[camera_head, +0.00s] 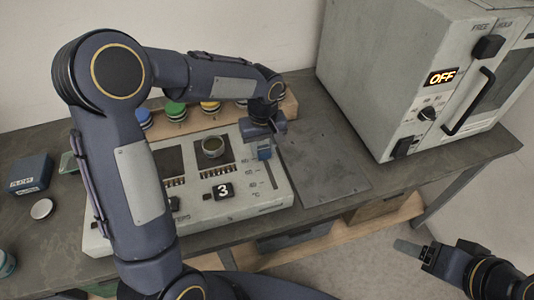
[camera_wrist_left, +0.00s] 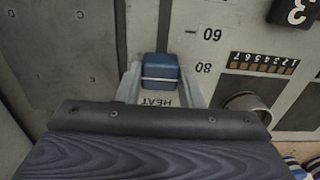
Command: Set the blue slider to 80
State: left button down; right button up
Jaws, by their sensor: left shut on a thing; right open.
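The blue slider (camera_head: 264,154) is a small blue block on the right part of the pale control panel (camera_head: 225,205). In the left wrist view the blue slider (camera_wrist_left: 160,71) has a white line across it and sits between the two pale fingers of my left gripper (camera_wrist_left: 160,86), which is shut on it. The printed scale appears upside down there, with 60 (camera_wrist_left: 211,34) and 80 (camera_wrist_left: 204,68); the white line is about level with 80 or slightly past it. The 80 tick is hidden by a finger. My right gripper (camera_head: 408,247) is open, away at lower right.
The panel also holds a round dish-like part (camera_head: 213,147) and a black tile marked 3 (camera_head: 223,191). Coloured buttons (camera_head: 176,111) line the back. A grey cabinet reading OFF (camera_head: 441,77) stands at right. A blue box (camera_head: 30,174) is at left.

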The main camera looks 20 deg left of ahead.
aim_at(263, 148)
pick_arm(q)
jog(key=shift+w+a, duration=0.1)
jog(key=shift+w, duration=0.1)
jog(key=c, duration=1)
grip_release()
jog(key=shift+o, duration=0.2)
notch_tip(263, 148, up, 8)
jog(key=shift+f, duration=0.1)
